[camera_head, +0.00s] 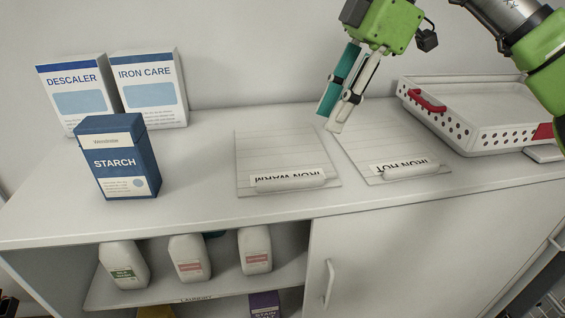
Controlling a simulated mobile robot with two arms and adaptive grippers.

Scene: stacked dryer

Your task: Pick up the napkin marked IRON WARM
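A flat, white, lined square (278,145) lies on the cabinet top near the middle. An upside-down IRON WARM label (289,182) shows at its front edge, with a white rounded strip over part of it. A similar lined square (378,145) with an upside-down IRON HOT label (398,170) lies just to its right. My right gripper (330,122) points down over the gap between the two squares, near their back corners. Its fingers look close together with nothing seen between them; the opening is hard to judge from this angle. My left gripper is out of view.
A blue STARCH box (117,160) stands at left, before DESCALER (75,85) and IRON CARE (149,90) boxes. A perforated white tray (470,140) with red handles stands at right. Bottles (190,260) stand on the shelf below. Bare top lies between STARCH and the squares.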

